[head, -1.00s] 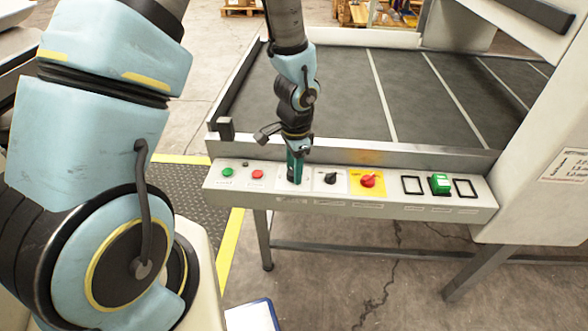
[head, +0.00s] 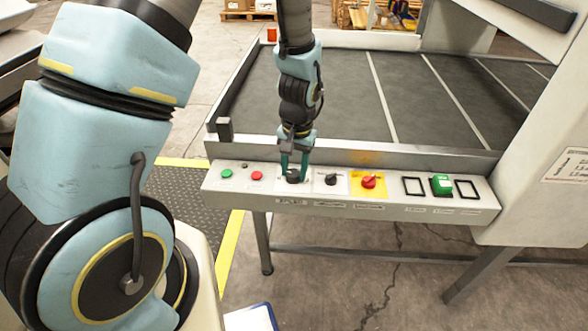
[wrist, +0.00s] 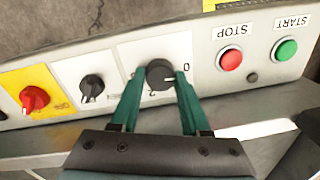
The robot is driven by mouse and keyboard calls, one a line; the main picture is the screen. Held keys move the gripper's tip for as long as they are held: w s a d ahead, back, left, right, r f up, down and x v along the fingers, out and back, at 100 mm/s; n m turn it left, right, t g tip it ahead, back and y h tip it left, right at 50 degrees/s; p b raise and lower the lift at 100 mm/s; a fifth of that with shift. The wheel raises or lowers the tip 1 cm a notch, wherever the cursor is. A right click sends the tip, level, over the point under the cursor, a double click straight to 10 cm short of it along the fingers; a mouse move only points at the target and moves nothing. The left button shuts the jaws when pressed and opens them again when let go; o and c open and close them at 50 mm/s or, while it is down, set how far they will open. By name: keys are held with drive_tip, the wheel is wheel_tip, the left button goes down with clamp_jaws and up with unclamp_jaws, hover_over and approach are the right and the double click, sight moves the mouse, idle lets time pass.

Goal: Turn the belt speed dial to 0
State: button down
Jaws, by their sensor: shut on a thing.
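The belt speed dial (wrist: 158,72) is a round black knob on a white plate, with a white pointer line on it. In the wrist view the line points right, close to the printed 0 and away from the 2. My gripper (wrist: 161,77) is shut on the dial, with one green finger on each side of it. In the head view my gripper (head: 294,172) reaches down onto the dial (head: 293,177) from above. Parts of the dial's sides are hidden by the fingers, and some of its scale cannot be read.
A smaller black selector (head: 331,179) and a red knob on yellow (head: 369,181) are beside the dial. The red stop button (head: 257,175) and green start button (head: 227,173) are on its other side. A green switch (head: 441,184) sits farther along. The conveyor belt (head: 345,100) lies behind.

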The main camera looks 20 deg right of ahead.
sight(296, 173)
drive_tip(key=shift+n, duration=0.5)
drive_tip(key=shift+c, duration=1.9)
unclamp_jaws()
wheel_tip(296, 173, up, 11)
drive_tip(key=shift+s+d+b, duration=0.2)
drive_tip(key=shift+d+b, duration=0.05)
drive_tip(key=shift+b, duration=0.1)
drive_tip(key=shift+f, duration=0.1)
drive_tip(key=a+r+n+p, duration=0.1)
drive_tip(key=a+r+n, duration=0.2)
drive_tip(key=a, duration=1)
drive_tip(key=w+a+r+n+t+p, duration=0.1)
drive_tip(key=a+r, duration=0.4)
drive_tip(key=a, duration=0.8)
drive_tip(key=shift+w+r+n+h+p, duration=0.15)
drive_tip(key=shift+n+h+p, duration=0.15)
drive_tip(key=shift+n, duration=0.6)
